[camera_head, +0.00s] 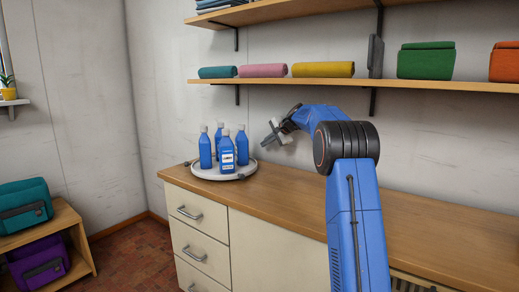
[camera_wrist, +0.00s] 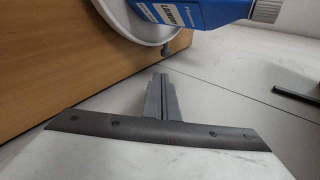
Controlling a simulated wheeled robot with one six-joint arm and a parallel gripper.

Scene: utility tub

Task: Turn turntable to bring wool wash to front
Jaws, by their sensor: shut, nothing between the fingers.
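A round white turntable (camera_head: 208,174) sits on the left end of the wooden counter, and part of its rim (camera_wrist: 153,36) shows in the wrist view. Several blue bottles with pale caps stand upright on it. A small grey peg (camera_wrist: 177,49) sits at the rim. My gripper (camera_head: 267,140) is shut and empty, to the right of the bottles. In the wrist view its fingers (camera_wrist: 162,82) are together, apart from the peg and a bottle (camera_wrist: 200,10).
The wooden counter (camera_head: 430,222) is clear to the right of the turntable. A shelf (camera_head: 300,83) above holds rolled towels and green and orange bundles. The wall is close behind. A low wooden unit (camera_head: 75,225) with teal and purple bags stands at the left.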

